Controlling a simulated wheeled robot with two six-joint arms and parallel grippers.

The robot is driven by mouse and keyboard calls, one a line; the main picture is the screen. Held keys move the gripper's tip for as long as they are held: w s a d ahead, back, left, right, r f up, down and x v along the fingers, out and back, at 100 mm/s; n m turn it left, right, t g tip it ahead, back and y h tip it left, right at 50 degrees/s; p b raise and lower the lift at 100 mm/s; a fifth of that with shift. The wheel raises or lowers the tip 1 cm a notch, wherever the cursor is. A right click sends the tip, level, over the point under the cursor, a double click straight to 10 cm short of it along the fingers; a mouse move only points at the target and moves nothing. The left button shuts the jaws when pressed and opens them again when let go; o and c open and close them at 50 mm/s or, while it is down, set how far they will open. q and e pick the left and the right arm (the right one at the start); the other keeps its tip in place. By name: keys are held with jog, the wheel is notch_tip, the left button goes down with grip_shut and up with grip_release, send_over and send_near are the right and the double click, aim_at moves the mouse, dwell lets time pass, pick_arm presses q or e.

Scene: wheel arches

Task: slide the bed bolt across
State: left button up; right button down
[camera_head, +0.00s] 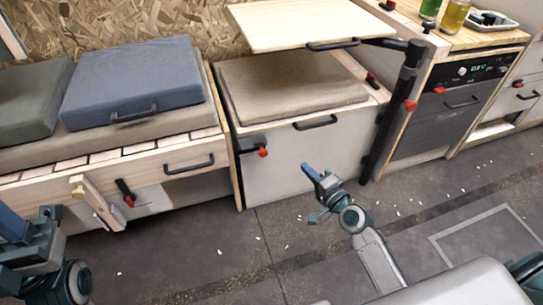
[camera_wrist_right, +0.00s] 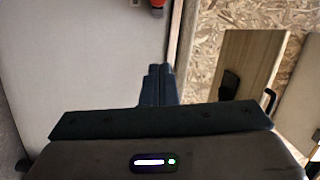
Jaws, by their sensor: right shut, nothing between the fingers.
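A black bolt with a red knob (camera_head: 127,193) sits on the front of the bed base at the left, beside a wooden leg (camera_head: 95,203). A second black latch with a red knob (camera_head: 263,152) is at the upper left of the white seat-box front. I cannot tell for sure which is the bed bolt. My right gripper (camera_head: 311,173) is shut and empty, in front of the white panel and apart from both knobs. Its closed fingers (camera_wrist_right: 158,82) show in the right wrist view, with a red knob (camera_wrist_right: 157,4) at the top edge. My left gripper (camera_head: 12,226) is at the lower left, partly cut off.
A raised wooden tabletop (camera_head: 300,25) on a black post (camera_head: 388,115) stands above the cushioned seat box. A blue cushion (camera_head: 130,80) lies on the bed. A kitchen unit (camera_head: 450,105) is at the right. The grey floor (camera_head: 200,235) between is free apart from small white bits.

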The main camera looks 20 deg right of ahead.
jog(key=shift+r, duration=0.1)
jog(key=w+a+f+b, duration=0.1)
jog(key=w+a, duration=0.5)
jog(key=w, duration=0.3)
jog(key=shift+w+a+f, duration=0.15)
jog(key=shift+w+a, duration=0.1)
jog(key=shift+a, duration=0.1)
dwell(0.4)
